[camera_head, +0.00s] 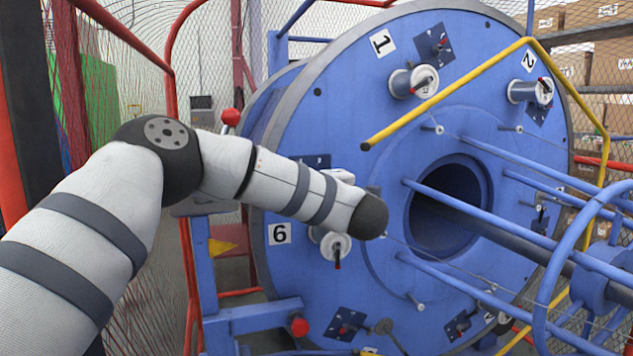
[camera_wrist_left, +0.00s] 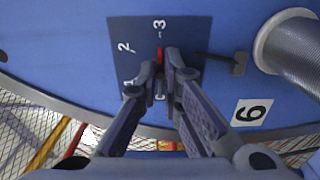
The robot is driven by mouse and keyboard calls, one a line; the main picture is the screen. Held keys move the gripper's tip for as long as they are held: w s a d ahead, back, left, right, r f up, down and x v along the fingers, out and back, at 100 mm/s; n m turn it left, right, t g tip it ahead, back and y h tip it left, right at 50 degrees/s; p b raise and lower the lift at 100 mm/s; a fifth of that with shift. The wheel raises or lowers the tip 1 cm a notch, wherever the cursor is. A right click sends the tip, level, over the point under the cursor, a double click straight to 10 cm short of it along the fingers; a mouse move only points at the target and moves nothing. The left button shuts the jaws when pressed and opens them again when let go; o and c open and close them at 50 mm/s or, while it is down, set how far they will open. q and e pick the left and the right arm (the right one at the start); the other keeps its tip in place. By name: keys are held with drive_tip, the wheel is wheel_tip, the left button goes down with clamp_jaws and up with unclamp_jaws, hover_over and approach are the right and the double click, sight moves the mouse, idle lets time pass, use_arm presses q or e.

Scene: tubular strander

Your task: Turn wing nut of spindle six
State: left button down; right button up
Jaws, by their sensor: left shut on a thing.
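In the left wrist view my left gripper (camera_wrist_left: 168,62) is shut on the small red wing nut (camera_wrist_left: 160,53), at the middle of a dark blue scale plate (camera_wrist_left: 192,32). Most of the nut is hidden between the fingertips. Its red tip points towards the 3 mark. The spindle's label 6 (camera_wrist_left: 251,112) is to the right of the fingers, and the spindle (camera_wrist_left: 297,55) shows at the right edge. In the head view my left arm covers the gripper and most of that plate; label 6 (camera_head: 279,234) and the spindle end (camera_head: 335,246) show below the arm. My right gripper is not in view.
The large blue disc (camera_head: 330,110) carries other numbered spindles and scale plates. A yellow guard rail (camera_head: 450,90) crosses in front of it, right of my arm. Blue bars (camera_head: 480,228) run out from the centre. A red-knobbed lever (camera_head: 231,117) stands just behind my arm.

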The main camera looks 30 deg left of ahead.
use_arm(q)
drive_tip(key=shift+a+r, duration=0.15)
drive_tip(key=shift+r, duration=0.05)
idle(0.3)
drive_tip(key=c, duration=1.8)
unclamp_jaws()
drive_tip(key=shift+o, duration=0.2)
drive_tip(key=shift+f, duration=0.1)
drive_tip(key=v, duration=1.2)
